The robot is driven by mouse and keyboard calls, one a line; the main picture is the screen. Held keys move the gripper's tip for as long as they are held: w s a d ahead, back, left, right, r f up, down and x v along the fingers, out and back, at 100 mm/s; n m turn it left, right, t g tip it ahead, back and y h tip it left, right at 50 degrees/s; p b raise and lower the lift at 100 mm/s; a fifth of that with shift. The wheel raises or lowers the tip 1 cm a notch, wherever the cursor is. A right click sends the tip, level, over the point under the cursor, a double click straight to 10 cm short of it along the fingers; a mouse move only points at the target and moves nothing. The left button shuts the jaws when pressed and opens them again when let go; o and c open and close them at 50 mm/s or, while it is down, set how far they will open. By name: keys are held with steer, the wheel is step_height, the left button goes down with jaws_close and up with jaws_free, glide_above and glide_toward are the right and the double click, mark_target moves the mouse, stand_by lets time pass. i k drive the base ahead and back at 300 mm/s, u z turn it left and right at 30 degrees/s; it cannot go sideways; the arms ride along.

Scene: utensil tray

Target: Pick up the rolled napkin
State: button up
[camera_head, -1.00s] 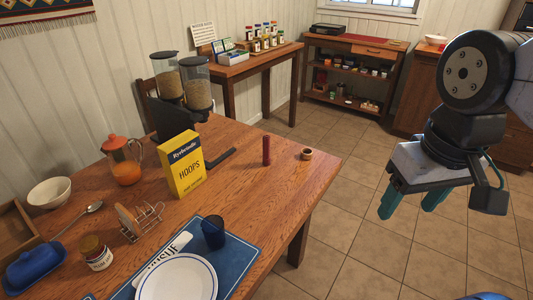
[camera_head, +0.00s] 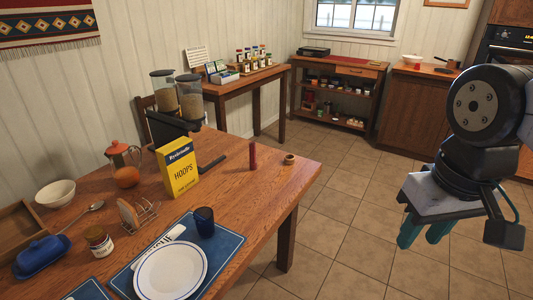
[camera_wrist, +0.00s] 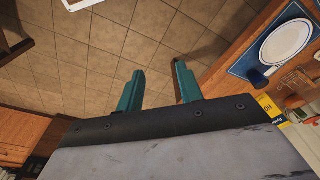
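A white, elongated item with dark marks (camera_head: 165,240), possibly the rolled napkin, lies on the blue placemat (camera_head: 228,246) against the plate's upper edge. The plate partly hides it, so I cannot be sure what it is. The white plate (camera_head: 171,272) has a blue rim and also shows in the wrist view (camera_wrist: 287,41). My gripper (camera_head: 422,240) hangs over the floor, right of the table and well apart from it. In the wrist view its two green fingers (camera_wrist: 157,82) are spread with nothing between them.
The wooden table (camera_head: 225,180) carries a dark blue cup (camera_head: 204,221), a yellow cereal box (camera_head: 178,168), a toast rack (camera_head: 140,214), a red cylinder (camera_head: 253,156) and a small wooden cup (camera_head: 289,160). Open tiled floor (camera_head: 340,235) lies between the table and my gripper.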

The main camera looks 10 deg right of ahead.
mark_target(252, 145)
steer(key=z, duration=0.3)
steer(key=i, duration=1.15)
